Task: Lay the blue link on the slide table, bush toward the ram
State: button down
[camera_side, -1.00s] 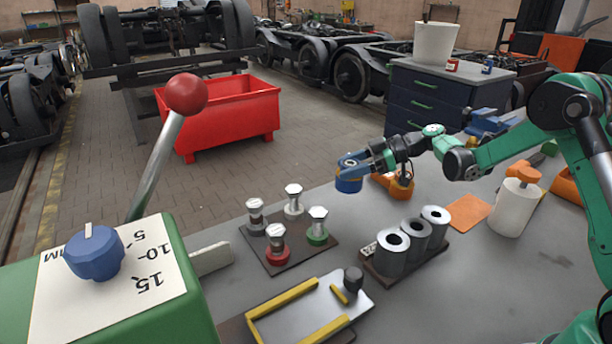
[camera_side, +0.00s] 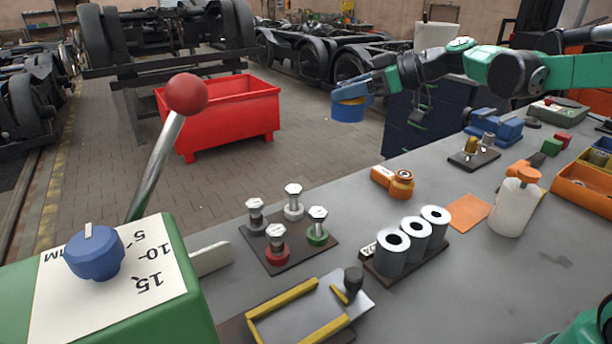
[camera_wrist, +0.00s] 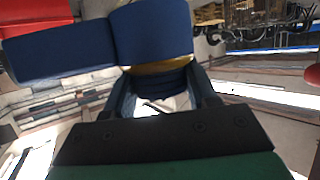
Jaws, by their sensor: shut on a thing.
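My gripper (camera_side: 372,86) is shut on the blue link (camera_side: 347,112), held high above and beyond the far edge of the bench. In the wrist view the blue link (camera_wrist: 150,35) shows a rounded end at the jaws (camera_wrist: 160,92) and a flat block reaching left, with a yellow band beneath. The bush cannot be told apart clearly. The slide table (camera_side: 318,312) is a bare silver plate with yellow rails and a dark knob, at the front of the bench. A pale bar (camera_side: 211,258) sticks out of the green housing beside it; I cannot tell whether it is the ram.
A rack of bolts with coloured bases (camera_side: 290,250) and a block of steel sleeves (camera_side: 395,254) stand behind the slide table. An orange link (camera_side: 397,181) lies on the bench. The red-knobbed lever (camera_side: 160,150) rises at left. A white bottle (camera_side: 515,205) stands at right.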

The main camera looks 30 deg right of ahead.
jog(key=s+a+r+m+t+h, duration=0.2)
jog(key=s+m+h, duration=0.2)
jog(key=s+f+m+h, duration=0.3)
jog(key=s+f+h, duration=0.1)
jog(key=f, duration=0.5)
jog(key=shift+s+d+m+t, duration=0.2)
jog(key=shift+s+m+t, duration=0.1)
jog(key=shift+s+t, duration=0.1)
jog(key=shift+w, duration=0.1)
notch_tip(320, 180, up, 4)
jog(key=m+g+h, duration=0.2)
jog(key=m+h, duration=0.5)
jog(key=h, duration=0.1)
send_over(344, 197)
notch_tip(344, 197, down, 20)
jog(key=shift+r, duration=0.15)
